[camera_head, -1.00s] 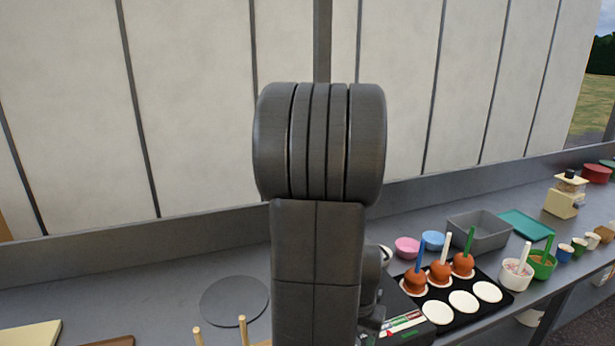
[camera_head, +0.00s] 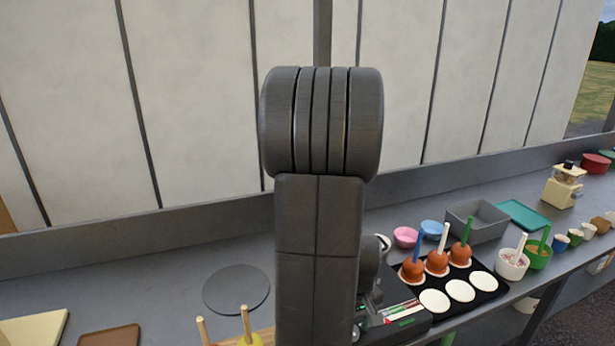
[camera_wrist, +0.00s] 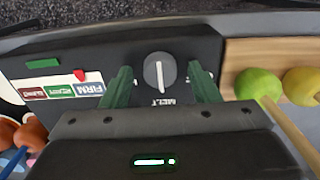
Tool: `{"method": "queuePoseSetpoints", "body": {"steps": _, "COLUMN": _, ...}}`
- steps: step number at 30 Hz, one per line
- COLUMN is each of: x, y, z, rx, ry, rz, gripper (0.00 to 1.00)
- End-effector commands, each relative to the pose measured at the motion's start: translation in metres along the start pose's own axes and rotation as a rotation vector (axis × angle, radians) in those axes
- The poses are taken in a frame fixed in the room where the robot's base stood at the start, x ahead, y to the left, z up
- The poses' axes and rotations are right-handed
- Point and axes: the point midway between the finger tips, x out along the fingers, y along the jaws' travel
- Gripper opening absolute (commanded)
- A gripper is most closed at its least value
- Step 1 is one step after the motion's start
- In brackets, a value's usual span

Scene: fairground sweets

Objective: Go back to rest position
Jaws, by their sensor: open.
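In the wrist view, my gripper (camera_wrist: 161,84) is open, with its two green fingers apart. A grey dial (camera_wrist: 159,71) marked MELT shows between the fingers on a dark heater panel (camera_wrist: 130,48). I cannot tell whether the fingers touch it. The dial's white line runs up and down in the picture. A label strip (camera_wrist: 62,88) with coloured fields and a red pointer (camera_wrist: 79,75) is left of the dial. In the head view, my arm hides my gripper and most of the heater; its label strip (camera_head: 403,312) shows beside the arm.
Three coated apples (camera_head: 437,262) with sticks stand on a black tray (camera_head: 476,306). A green apple (camera_wrist: 257,84) and a yellow one (camera_wrist: 301,86) sit on a wooden board (camera_wrist: 246,56). A grey bin (camera_head: 477,222) and small bowls stand at right. The counter's left has a grey disc (camera_head: 236,290).

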Motion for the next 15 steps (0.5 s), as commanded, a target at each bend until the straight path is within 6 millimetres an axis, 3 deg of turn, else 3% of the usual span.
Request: {"method": "queuePoseSetpoints", "body": {"steps": 15, "x": -0.0025, "y": -0.0001, "z": 0.0001, "rx": -0.4, "ry": 0.0, "rz": 0.0, "gripper": 0.55}}
